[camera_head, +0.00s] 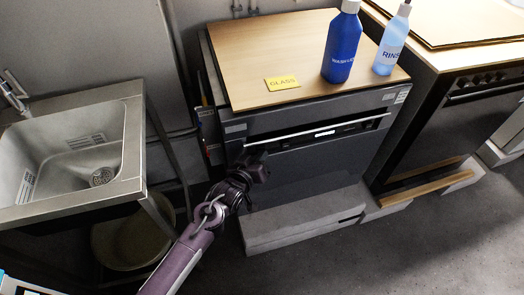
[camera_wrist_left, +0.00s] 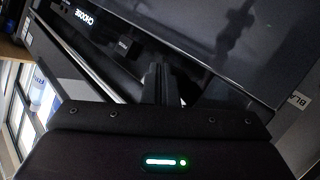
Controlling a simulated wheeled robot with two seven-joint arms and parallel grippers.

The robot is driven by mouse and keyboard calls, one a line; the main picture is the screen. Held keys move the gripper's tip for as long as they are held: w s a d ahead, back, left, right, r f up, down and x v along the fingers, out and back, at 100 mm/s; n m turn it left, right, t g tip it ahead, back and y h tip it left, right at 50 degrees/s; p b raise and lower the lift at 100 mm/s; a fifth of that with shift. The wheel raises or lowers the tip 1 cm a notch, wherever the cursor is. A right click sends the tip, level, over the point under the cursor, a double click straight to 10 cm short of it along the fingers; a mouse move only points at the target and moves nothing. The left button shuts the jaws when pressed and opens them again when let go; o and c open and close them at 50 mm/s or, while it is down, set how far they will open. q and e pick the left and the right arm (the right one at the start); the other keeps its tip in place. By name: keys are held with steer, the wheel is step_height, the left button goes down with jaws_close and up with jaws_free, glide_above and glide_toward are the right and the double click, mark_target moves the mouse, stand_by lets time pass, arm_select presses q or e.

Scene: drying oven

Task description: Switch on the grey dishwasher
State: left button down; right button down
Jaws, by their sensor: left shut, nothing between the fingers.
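The grey dishwasher (camera_head: 315,165) stands at the middle of the head view, under a light wooden top (camera_head: 240,62). A pale handle bar runs along the upper front, with a dark recessed strip (camera_head: 338,130) below it. My left gripper (camera_head: 257,158) is shut and empty, in front of the left part of the dishwasher's front, just below the bar. In the left wrist view its closed fingers (camera_wrist_left: 157,72) point at the dark panel of the dishwasher (camera_wrist_left: 225,40), where white lettering reads "CHOOSE". I cannot tell whether the fingertips touch it. My right gripper is not in view.
A blue bottle (camera_head: 342,45), a pale blue rinse bottle (camera_head: 391,42) and a yellow "GLASS" card (camera_head: 281,82) are on the wooden top. A metal sink (camera_head: 75,160) stands left, with a round bin (camera_head: 130,235) beneath. A dark oven (camera_head: 440,125) stands right. Floor in front is clear.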

arm_select(q)
steer(key=shift+s+d, duration=0.1)
steer(key=shift+s, duration=0.25)
steer(key=s+d+p, duration=0.2)
steer(key=s+p, duration=0.1)
steer(key=s, duration=0.2)
steer(key=shift+s, duration=0.35)
stand_by(0.5)
